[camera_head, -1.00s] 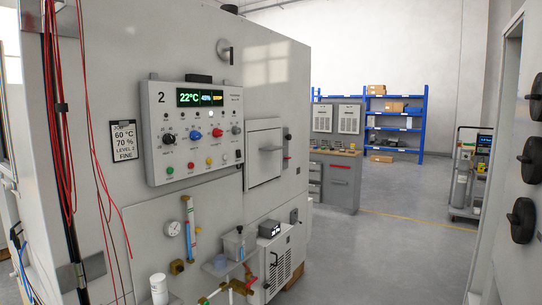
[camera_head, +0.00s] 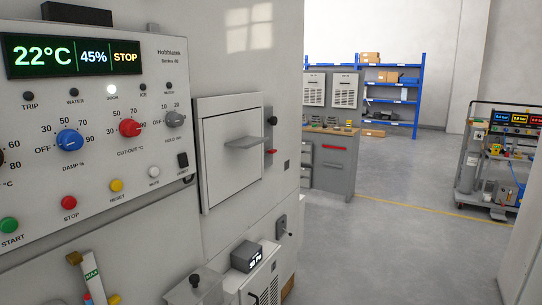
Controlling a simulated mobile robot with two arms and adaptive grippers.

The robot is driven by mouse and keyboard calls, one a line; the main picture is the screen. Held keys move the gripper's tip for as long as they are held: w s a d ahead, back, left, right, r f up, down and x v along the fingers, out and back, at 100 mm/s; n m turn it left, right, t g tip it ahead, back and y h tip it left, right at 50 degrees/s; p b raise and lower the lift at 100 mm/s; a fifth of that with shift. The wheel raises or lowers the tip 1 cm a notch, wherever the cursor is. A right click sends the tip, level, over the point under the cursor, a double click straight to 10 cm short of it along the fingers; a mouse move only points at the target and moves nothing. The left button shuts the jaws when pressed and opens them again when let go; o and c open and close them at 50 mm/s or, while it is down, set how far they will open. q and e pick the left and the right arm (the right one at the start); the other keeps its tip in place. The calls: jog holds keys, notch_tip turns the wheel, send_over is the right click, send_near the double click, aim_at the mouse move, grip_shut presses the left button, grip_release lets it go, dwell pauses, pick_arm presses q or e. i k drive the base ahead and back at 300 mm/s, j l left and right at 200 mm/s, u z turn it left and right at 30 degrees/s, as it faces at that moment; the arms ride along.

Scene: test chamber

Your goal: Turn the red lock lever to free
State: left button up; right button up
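A small red lever (camera_head: 271,152) sticks out of the chamber's front wall, just right of a square hatch with a flat grey handle (camera_head: 258,142). It is small in the picture and seems to lie about level; no marking beside it is readable. A black knob (camera_head: 272,121) sits just above it. Neither of my grippers shows in the head view.
The control panel (camera_head: 98,100) fills the left, with dials, buttons and a display reading 22°C, 45%, STOP. A grey cabinet (camera_head: 332,180), blue shelves (camera_head: 420,90) and a loaded cart (camera_head: 490,165) stand farther back. The floor (camera_head: 380,250) to the right is clear.

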aim_at(270, 151)
jog(key=i+u, duration=0.1)
jog(key=u, duration=0.4)
jog(key=i+l+u, duration=0.4)
jog(key=l, duration=0.2)
jog(key=i+l+u, duration=0.15)
jog(key=l, duration=0.2)
jog(key=l+u, duration=0.2)
jog(key=l, duration=0.15)
jog(key=i, duration=0.05)
